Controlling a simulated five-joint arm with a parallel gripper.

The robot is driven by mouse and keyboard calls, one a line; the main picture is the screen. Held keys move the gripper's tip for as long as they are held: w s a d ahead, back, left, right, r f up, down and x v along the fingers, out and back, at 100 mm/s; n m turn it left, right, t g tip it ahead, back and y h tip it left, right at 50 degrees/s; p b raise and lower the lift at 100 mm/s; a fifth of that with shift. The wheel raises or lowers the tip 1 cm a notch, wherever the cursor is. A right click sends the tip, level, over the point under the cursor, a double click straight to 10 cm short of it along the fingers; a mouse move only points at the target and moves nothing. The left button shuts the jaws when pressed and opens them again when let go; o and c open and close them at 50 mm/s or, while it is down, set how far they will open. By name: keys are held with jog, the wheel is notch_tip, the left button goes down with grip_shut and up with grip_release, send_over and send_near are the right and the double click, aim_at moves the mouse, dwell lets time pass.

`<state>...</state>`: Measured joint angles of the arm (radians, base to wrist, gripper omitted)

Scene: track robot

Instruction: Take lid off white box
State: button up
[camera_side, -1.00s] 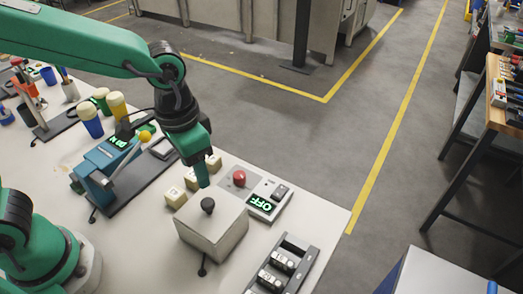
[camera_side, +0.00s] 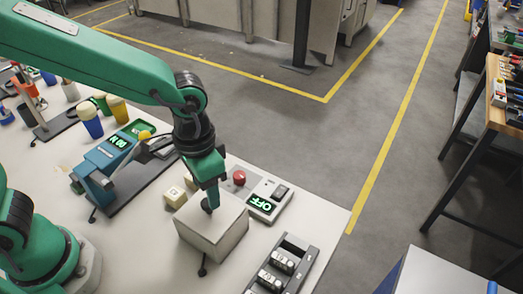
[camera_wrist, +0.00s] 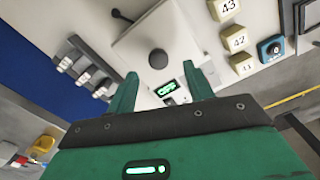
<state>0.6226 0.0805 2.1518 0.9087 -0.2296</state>
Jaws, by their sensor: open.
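The white box (camera_side: 213,238) stands near the front edge of the table with its flat lid (camera_wrist: 188,40) on. A dark round knob (camera_side: 206,206) sits on the lid and also shows in the wrist view (camera_wrist: 158,58). My gripper (camera_side: 212,198) is right above the lid, its tip overlapping the knob in the side view. In the wrist view my gripper (camera_wrist: 165,82) is open with nothing between its two green fingers. The knob lies just beyond the fingertips, roughly centred between them. I cannot tell whether a finger touches it.
A panel with a green OFF display (camera_side: 262,204) and a red button (camera_side: 239,178) stands close behind the box. A dark rack (camera_side: 284,264) with cells is at its right.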

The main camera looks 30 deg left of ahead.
aim_at(207, 203)
jog(key=shift+s+f, duration=0.15)
jog(key=shift+f, duration=2.45)
grip_shut()
jog(key=shift+r, duration=0.15)
jog(key=shift+r, duration=0.45)
notch_tip(207, 203, up, 3)
jog(key=shift+r, duration=0.1)
jog(key=s+d+r, duration=0.4)
jog(key=s+r, duration=0.2)
jog(key=s, duration=0.4)
jog(key=shift+s+d+r, duration=0.3)
jog(key=shift+s+r, duration=0.05)
jog(key=shift+s, duration=0.05)
